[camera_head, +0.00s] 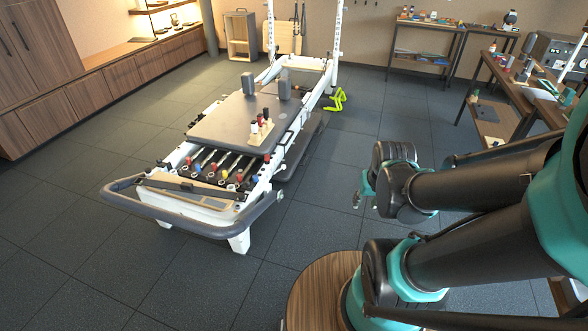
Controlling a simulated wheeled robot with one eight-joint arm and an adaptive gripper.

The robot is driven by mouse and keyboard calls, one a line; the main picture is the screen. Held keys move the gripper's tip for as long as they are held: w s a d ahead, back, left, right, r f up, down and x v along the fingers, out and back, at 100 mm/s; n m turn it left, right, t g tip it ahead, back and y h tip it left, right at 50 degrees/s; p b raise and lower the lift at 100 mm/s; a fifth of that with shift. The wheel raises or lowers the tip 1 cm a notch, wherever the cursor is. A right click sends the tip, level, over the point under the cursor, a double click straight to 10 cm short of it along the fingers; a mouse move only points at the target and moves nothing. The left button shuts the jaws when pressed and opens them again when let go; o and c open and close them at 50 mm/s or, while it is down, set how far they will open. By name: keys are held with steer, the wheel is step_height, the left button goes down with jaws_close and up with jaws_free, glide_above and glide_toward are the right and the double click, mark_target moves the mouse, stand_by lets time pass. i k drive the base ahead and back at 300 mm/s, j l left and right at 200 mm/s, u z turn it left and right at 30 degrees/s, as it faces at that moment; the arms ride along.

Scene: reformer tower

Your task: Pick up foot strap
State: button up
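Two lime-green loops (338,100), which look like foot straps, show beside the right side of the white-framed reformer (240,226), toward its far end. They are small, and I cannot tell whether they hang or rest on the floor. My gripper (362,196) is at the middle right, in front of and to the right of the reformer, well apart from the green loops. It is small and partly hidden by my arm's wrist, so its opening is unclear. I see nothing held in it.
Wooden cabinets (124,76) line the left wall; benches with tools (508,97) stand at the right. Dark tiled floor (345,147) is clear between reformer and benches.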

mark_target(185, 186)
steer(key=i+l+z, duration=0.15)
steer(key=i+z, duration=0.25)
steer(key=i, duration=0.5)
steer(key=i+j+z, duration=0.1)
steer(key=i+z, duration=0.35)
steer(key=i, duration=0.5)
steer(key=i+u, duration=0.1)
steer(key=u, duration=0.3)
steer(key=i+u, duration=0.1)
steer(key=u, duration=0.3)
steer(key=i+l+u, duration=0.1)
steer(key=u, duration=0.35)
steer(key=l+u, duration=0.1)
steer(key=u, duration=1.9)
steer(key=i+l, duration=0.05)
